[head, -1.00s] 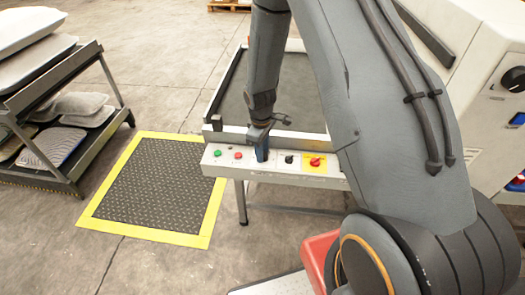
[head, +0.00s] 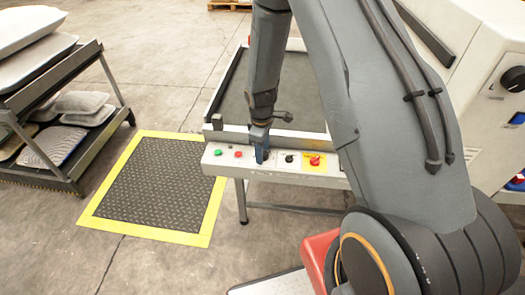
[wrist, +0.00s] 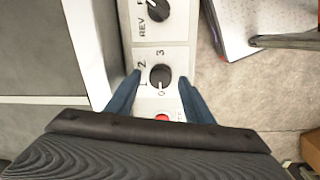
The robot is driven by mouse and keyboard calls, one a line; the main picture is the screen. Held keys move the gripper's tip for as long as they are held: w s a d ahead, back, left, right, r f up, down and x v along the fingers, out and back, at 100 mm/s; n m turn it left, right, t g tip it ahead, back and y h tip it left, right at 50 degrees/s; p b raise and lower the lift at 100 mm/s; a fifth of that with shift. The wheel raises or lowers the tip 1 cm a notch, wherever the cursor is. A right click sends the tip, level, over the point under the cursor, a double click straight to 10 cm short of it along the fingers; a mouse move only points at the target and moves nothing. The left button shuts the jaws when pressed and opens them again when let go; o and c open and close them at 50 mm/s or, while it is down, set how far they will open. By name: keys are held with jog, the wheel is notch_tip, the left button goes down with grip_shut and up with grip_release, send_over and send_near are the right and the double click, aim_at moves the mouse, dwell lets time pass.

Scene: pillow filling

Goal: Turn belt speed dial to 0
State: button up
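The belt speed dial (wrist: 160,75) is a round black knob on a white panel, with 0, 1, 2 and 3 printed around it. The 0 is at its lower side in the wrist view and the 3 at its upper side. Its exact pointer direction is hard to tell. My gripper (wrist: 160,80) is open, its two blue fingers on either side of the dial with gaps showing. In the head view my gripper (head: 261,155) is down at the control panel (head: 225,162) and hides the dial.
The panel also bears a green button (head: 218,152), a red button (head: 238,154), a black REV knob (wrist: 156,8) and a red switch on yellow (head: 314,160). A raised rail (wrist: 92,50) runs beside the panel. A shelf rack (head: 75,150) stands at left.

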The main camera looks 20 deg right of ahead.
jog(key=shift+r, duration=0.1)
jog(key=shift+s+a+r+b, duration=0.1)
jog(key=shift+r+b, duration=0.35)
jog(key=shift+r, duration=1.45)
jog(key=shift+s+a+r+b, duration=0.1)
jog(key=shift+r+b, duration=0.3)
jog(key=shift+r, duration=1.45)
jog(key=s+r+m, duration=0.5)
jog(key=s+r, duration=0.2)
jog(key=s, duration=0.3)
jog(key=s+r+m, duration=0.6)
jog(key=s+r, duration=0.1)
jog(key=s, duration=0.2)
jog(key=shift+s+d+t, duration=0.3)
jog(key=shift+s+d, duration=0.05)
jog(key=shift+d, duration=0.05)
